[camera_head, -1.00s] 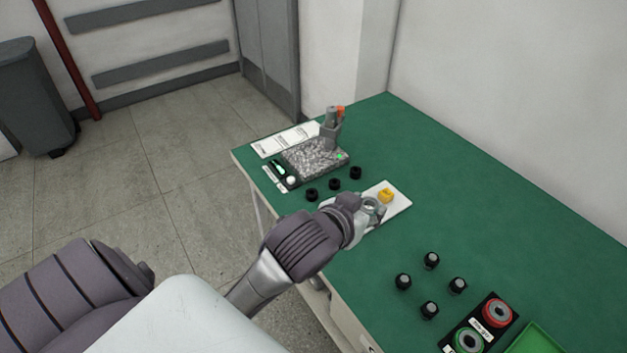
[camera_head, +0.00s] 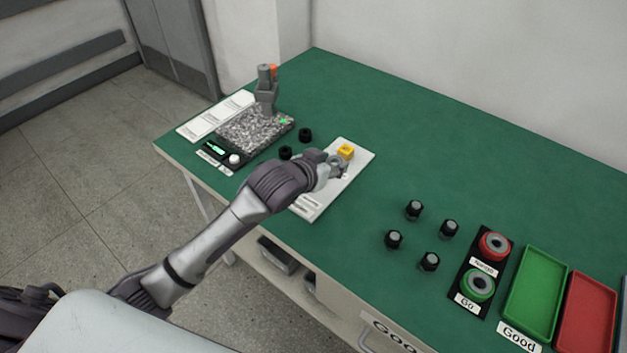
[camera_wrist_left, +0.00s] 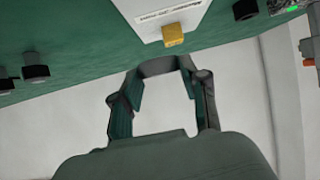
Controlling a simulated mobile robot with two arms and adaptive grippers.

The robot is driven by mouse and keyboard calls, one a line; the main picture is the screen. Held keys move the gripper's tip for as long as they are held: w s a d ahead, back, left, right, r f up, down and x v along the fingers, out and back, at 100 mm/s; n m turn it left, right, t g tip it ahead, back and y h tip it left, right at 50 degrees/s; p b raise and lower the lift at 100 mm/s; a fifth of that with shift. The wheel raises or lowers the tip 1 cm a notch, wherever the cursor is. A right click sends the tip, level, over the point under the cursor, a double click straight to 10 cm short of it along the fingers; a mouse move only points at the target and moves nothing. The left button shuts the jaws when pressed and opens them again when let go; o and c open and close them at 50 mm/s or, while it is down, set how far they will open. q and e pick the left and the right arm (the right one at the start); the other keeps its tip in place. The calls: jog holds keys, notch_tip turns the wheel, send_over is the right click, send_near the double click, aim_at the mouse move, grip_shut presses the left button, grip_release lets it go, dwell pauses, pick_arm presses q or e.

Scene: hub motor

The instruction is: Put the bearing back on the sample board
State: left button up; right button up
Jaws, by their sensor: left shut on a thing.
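The white sample board (camera_head: 355,166) lies on the green table with a yellow block (camera_head: 346,151) near its far end. My left gripper (camera_head: 336,166) is over the board, close to the yellow block. It is shut on a grey ring, the bearing (camera_head: 338,160). In the left wrist view, the bearing (camera_wrist_left: 158,67) shows as a curved grey band between the fingers, with the yellow block (camera_wrist_left: 173,35) and the board (camera_wrist_left: 160,12) beyond it. The gripper and arm hide part of the board. I cannot tell whether the bearing touches the board. My right gripper is not in view.
A grey measuring device (camera_head: 255,130) with a grey and orange post stands left of the board, and black rings (camera_head: 305,135) sit between. Several black knobs (camera_head: 414,209), red and green gauges (camera_head: 479,285), a green tray (camera_head: 535,293) and a red tray (camera_head: 586,312) stand right.

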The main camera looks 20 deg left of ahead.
pick_arm(q)
jog(key=a, duration=0.1)
jog(key=a+f, duration=0.1)
jog(key=a, duration=0.1)
jog(key=shift+s+f, duration=0.3)
jog(key=shift+f, duration=0.1)
jog(key=shift+s+a+f, duration=0.1)
jog(key=shift+a+f, duration=0.25)
jog(key=shift+f, duration=0.1)
notch_tip(320, 180, down, 3)
jog(key=shift+f, duration=0.35)
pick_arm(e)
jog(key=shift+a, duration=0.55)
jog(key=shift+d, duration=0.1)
pick_arm(q)
jog(key=shift+f, duration=0.15)
jog(key=o, duration=1.3)
jog(key=shift+c, duration=0.2)
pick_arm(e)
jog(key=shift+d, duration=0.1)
